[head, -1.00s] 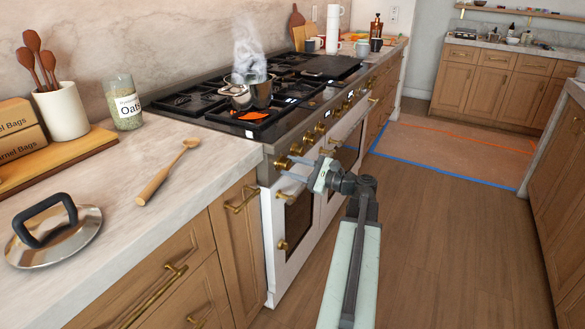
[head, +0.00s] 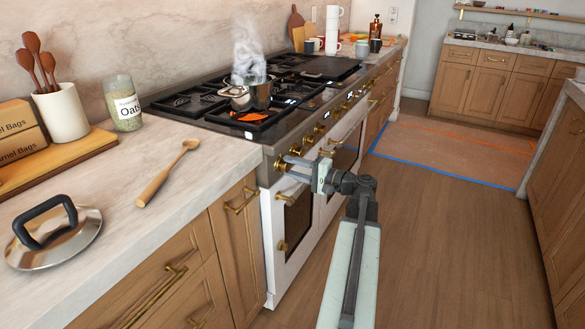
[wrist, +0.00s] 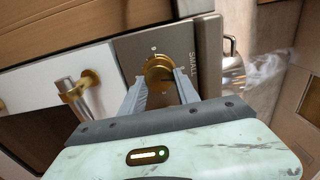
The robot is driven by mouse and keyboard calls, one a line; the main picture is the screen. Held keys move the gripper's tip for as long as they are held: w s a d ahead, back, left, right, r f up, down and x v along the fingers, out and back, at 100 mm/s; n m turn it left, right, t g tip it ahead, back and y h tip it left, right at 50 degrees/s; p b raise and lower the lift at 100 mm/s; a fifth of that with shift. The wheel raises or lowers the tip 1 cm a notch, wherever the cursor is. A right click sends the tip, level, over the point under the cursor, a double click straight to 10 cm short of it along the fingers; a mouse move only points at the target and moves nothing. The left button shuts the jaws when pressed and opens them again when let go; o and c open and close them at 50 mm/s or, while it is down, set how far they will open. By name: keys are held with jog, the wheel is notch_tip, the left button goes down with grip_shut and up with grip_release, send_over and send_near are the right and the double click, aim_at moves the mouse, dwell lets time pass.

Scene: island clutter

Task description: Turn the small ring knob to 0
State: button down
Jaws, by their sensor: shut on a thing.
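The small ring knob (wrist: 158,70) is a brass dial on the stove's grey front panel, beside the printed word "SMALL" in the wrist view. A white dot shows on the panel by it. In the head view the knob (head: 281,163) is the nearest of a row of brass knobs. My gripper (wrist: 160,82) is shut on it, with one grey finger on each side. In the head view my gripper (head: 288,164) reaches the panel from the right. The knob's pointer and any 0 mark cannot be made out.
A steaming steel pot (head: 250,94) stands on the stove over a glowing orange burner (head: 247,117). Oven handles stick out below the panel, one (wrist: 76,92) close to my gripper at left. The floor (head: 440,220) to the right is clear.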

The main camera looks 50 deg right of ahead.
jog(key=shift+n, duration=1)
jog(key=shift+d, duration=0.1)
jog(key=c, duration=0.9)
grip_release()
jog(key=v, duration=0.8)
